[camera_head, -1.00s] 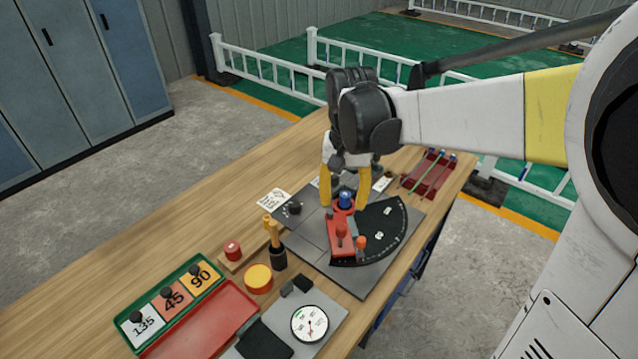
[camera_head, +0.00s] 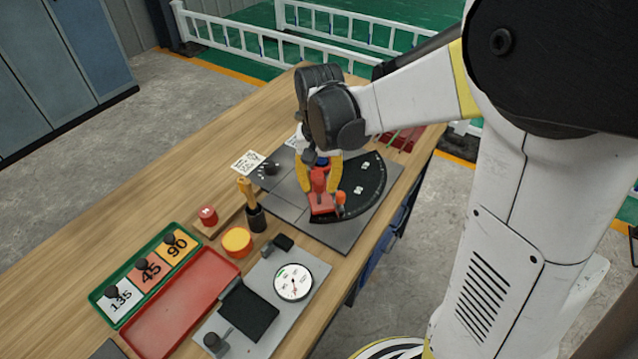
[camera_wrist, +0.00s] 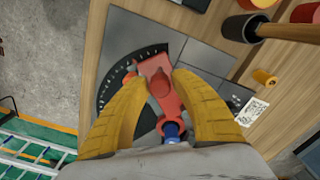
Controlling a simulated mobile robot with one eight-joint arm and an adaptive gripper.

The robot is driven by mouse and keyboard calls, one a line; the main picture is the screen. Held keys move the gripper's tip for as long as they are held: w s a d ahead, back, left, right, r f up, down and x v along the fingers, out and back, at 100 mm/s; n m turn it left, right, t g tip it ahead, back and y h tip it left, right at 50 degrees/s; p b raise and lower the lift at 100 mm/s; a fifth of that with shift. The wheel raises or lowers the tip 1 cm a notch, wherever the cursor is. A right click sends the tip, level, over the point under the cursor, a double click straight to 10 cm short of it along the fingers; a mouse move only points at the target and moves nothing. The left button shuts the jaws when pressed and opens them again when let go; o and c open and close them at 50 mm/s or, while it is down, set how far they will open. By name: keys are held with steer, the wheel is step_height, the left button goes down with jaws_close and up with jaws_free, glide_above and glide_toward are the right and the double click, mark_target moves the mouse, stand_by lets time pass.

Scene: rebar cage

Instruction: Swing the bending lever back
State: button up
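The bending lever (camera_head: 321,206) is a red arm with an upright red knob, lying on the bender's dark plate. In the wrist view the red lever (camera_wrist: 155,66) runs from a blue-topped pivot (camera_wrist: 171,130) towards the top, with its knob (camera_wrist: 160,83) between my fingers. My gripper (camera_head: 319,187) has two yellow fingers, one on each side of the knob. In the wrist view my gripper (camera_wrist: 155,82) shows a gap between the left finger and the knob; the right fingertip is close beside the lever, and contact is unclear. An orange knob (camera_head: 340,198) stands beside the lever.
The black angle scale (camera_head: 365,190) fans out right of the lever. A gauge (camera_head: 293,282), a yellow-handled tool in a black holder (camera_head: 255,218), a red tray (camera_head: 180,310) and a green tray with numbered cards (camera_head: 97,296) stand nearer on the bench. Thin rods lie behind.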

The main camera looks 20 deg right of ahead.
jaws_close()
steer(key=shift+a, duration=0.1)
steer(key=shift+w+a+m, duration=0.35)
steer(key=shift+a+m, duration=0.25)
steer(key=shift+a, duration=0.05)
steer(key=w+a+m+p, duration=0.1)
steer(key=w+a+m, duration=0.5)
steer(key=w+m, duration=0.2)
steer(key=shift+a+p, duration=0.3)
steer(key=o, duration=0.6)
jaws_free()
